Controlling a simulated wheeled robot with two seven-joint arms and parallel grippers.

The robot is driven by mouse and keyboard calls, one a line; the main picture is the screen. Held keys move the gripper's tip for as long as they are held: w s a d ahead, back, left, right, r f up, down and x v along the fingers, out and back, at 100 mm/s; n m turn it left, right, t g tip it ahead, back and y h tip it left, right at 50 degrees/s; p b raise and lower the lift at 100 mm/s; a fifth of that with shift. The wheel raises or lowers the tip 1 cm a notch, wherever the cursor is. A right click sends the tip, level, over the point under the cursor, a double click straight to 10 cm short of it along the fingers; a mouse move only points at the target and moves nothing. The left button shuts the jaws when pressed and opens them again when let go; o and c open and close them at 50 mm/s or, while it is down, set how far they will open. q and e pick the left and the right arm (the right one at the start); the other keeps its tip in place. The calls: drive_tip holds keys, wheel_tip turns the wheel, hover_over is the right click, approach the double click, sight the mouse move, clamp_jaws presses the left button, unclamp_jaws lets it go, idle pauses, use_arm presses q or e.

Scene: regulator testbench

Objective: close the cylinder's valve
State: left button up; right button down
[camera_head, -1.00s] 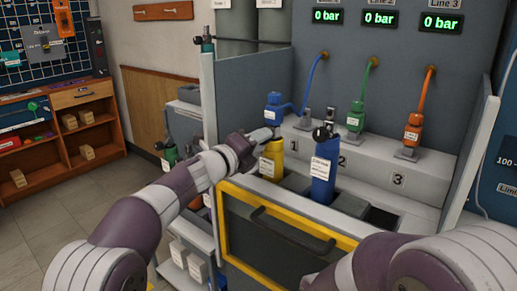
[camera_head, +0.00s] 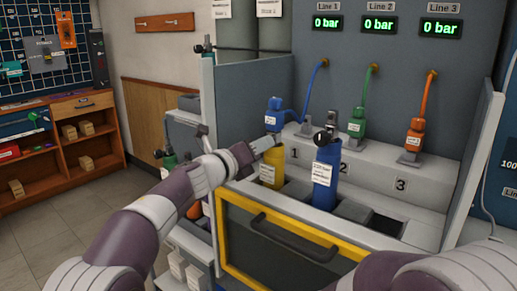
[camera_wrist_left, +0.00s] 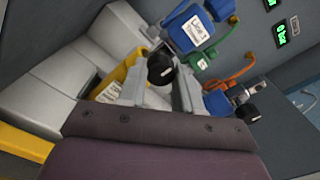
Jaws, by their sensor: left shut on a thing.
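A yellow cylinder (camera_head: 271,172) with a white label stands at station 1; it also shows in the left wrist view (camera_wrist_left: 130,82). My left gripper (camera_head: 268,143) is at its top. In the left wrist view its fingers (camera_wrist_left: 160,88) are shut on a black valve knob (camera_wrist_left: 161,68). In the head view the fingers hide that knob. A blue cylinder (camera_head: 325,177) with a white label and its own black knob (camera_head: 321,138) stands to the right, apart from the gripper. My right arm enters at the lower right; its gripper is out of view.
Blue (camera_head: 277,114), green (camera_head: 357,126) and orange (camera_head: 415,134) regulators with hoses are along the bench's back. All three displays read 0 bar. A yellow-framed front panel with a dark handle (camera_head: 296,238) is below. A side wall (camera_head: 244,100) stands at left.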

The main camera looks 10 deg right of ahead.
use_arm(q)
drive_tip(key=o, duration=1.1)
drive_tip(key=shift+c, duration=0.2)
drive_tip(key=shift+a, duration=0.1)
drive_tip(key=v, duration=1.2)
drive_tip(key=shift+s+a+b, duration=0.2)
drive_tip(key=shift+s+b, duration=0.05)
drive_tip(key=shift+b, duration=0.1)
